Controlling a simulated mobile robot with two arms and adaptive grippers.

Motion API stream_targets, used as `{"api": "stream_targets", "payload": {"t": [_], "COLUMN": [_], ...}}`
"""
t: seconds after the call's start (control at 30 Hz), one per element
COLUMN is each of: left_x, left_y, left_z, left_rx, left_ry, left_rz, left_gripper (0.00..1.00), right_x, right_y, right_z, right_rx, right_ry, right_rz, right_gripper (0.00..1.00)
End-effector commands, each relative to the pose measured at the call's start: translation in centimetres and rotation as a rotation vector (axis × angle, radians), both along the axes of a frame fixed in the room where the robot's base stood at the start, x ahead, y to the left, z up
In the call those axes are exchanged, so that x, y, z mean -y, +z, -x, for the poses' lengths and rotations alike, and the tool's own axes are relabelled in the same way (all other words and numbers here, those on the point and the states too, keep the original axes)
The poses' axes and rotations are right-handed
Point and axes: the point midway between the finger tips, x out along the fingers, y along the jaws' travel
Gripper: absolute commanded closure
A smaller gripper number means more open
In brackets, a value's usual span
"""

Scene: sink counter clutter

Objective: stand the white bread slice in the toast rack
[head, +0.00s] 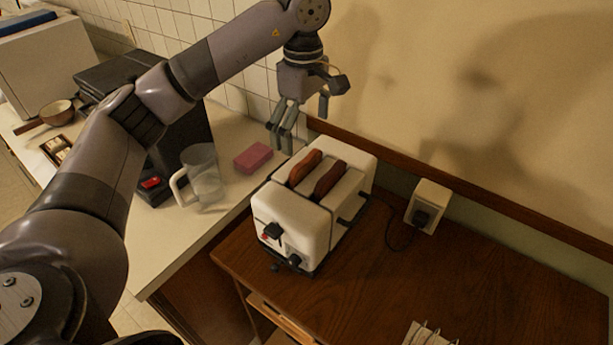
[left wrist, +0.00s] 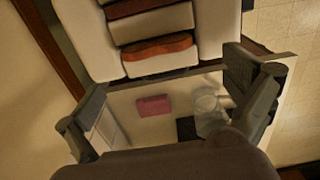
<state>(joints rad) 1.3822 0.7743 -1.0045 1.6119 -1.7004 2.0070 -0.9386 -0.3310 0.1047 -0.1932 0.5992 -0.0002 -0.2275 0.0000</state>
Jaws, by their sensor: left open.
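Two browned bread slices stand in the slots of a cream toaster (head: 292,216). One slice is lighter reddish brown (head: 305,167) and the other is darker (head: 329,180). I cannot tell which one is the white bread. In the left wrist view the lighter slice (left wrist: 157,47) is nearer the jaws than the darker one (left wrist: 140,8). My left gripper (head: 301,122) is open and empty, above and behind the toaster, apart from both slices. A wire toast rack (head: 428,336) shows partly at the bottom edge, cut off. My right gripper is not in view.
A pink sponge (head: 253,157), a clear jug (head: 202,178) and a dark appliance (head: 152,190) stand on the pale counter left of the toaster. A wall socket (head: 428,206) with a plug and cord is to the right. The wooden top (head: 470,270) right of the toaster is mostly clear.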

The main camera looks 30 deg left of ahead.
Motion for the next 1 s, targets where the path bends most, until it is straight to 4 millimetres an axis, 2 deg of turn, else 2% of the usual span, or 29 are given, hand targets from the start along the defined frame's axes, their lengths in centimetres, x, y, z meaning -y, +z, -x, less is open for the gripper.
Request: {"api": "stream_targets", "payload": {"t": [0.07, 0.2, 0.3, 0.37, 0.57, 0.7, 1.0], "left_x": [0.1, 0.0, 0.0, 0.1, 0.5, 0.5, 0.5], "left_y": [-1.5, -3.0, -3.7, -4.0, -6.4, -8.4, -9.1], "left_z": [0.1, 0.0, 0.0, 0.0, -0.1, -0.2, -0.2], "left_rx": [-0.005, -0.003, 0.0, -0.001, -0.006, -0.003, 0.001], "left_ry": [-0.002, -0.001, -0.001, -0.001, -0.001, -0.001, -0.001], "left_rz": [0.001, 0.0, 0.001, 0.0, 0.0, 0.001, 0.001], "left_gripper": [0.0, 0.0, 0.0, 0.0, 0.0, 0.0, 0.0], "right_x": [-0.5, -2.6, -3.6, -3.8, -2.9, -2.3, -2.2], "right_y": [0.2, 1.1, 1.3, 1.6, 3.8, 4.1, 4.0], "right_z": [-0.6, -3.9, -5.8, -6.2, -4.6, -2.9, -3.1], "right_rx": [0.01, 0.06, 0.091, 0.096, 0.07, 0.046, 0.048], "right_ry": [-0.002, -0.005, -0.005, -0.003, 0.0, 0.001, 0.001], "right_rz": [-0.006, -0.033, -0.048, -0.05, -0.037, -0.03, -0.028], "right_gripper": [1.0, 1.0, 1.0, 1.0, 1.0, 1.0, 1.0]}}
